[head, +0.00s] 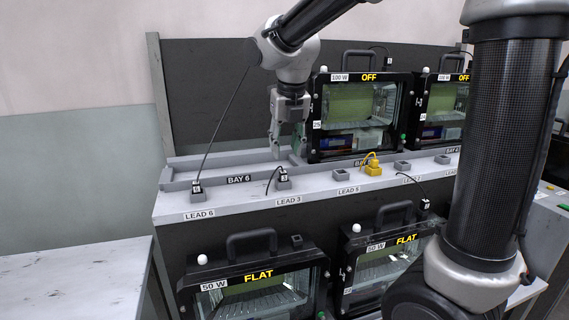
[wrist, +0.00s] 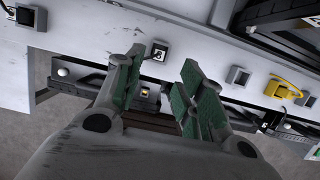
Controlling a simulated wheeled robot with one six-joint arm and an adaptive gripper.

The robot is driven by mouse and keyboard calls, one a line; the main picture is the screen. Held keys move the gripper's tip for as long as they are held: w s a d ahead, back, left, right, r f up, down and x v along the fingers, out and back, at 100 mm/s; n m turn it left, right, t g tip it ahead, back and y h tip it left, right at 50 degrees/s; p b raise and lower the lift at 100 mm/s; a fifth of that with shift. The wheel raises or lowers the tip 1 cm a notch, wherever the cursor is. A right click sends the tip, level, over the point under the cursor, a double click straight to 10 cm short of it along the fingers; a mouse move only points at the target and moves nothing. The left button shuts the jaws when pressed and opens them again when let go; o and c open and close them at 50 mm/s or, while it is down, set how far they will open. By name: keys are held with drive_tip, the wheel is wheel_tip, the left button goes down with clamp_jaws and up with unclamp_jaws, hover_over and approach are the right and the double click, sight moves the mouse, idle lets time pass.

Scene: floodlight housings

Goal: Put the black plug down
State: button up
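One black plug (head: 283,177), marked 3, sits in the grey holder above the LEAD 3 label; it also shows in the wrist view (wrist: 160,51), just beyond my fingertips. Another black plug (head: 197,187) sits in the LEAD 6 holder at the left end of the shelf, its cord rising to the right. A third dark plug (head: 425,205) shows at the lower housings on the right. My gripper (head: 288,148) hangs above and behind the LEAD 3 plug. In the wrist view its green-padded fingers (wrist: 160,62) are spread apart with nothing between them.
A yellow plug (head: 373,166) sits farther right on the shelf (head: 235,205), among empty grey holders (head: 402,166). A floodlight housing reading OFF (head: 358,110) stands close right of my gripper. BAY 6 (head: 225,170) is empty. Housings reading FLAT (head: 255,285) stand below.

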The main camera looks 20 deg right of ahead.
drive_tip(key=s+d+r+m, duration=0.4)
drive_tip(key=s+d+m, duration=0.35)
drive_tip(key=m, duration=0.25)
drive_tip(key=s+d+f+m, duration=0.2)
drive_tip(key=s+m, duration=0.6)
drive_tip(key=m, duration=0.5)
drive_tip(key=s+d+f+m+t, duration=0.1)
drive_tip(key=s+d+f+m, duration=0.2)
drive_tip(key=m, duration=1)
drive_tip(key=s+d, duration=0.2)
drive_tip(key=s, duration=0.3)
drive_tip(key=shift+s+d+f, duration=0.2)
drive_tip(key=shift+s+f, duration=0.1)
drive_tip(key=shift+s, duration=0.05)
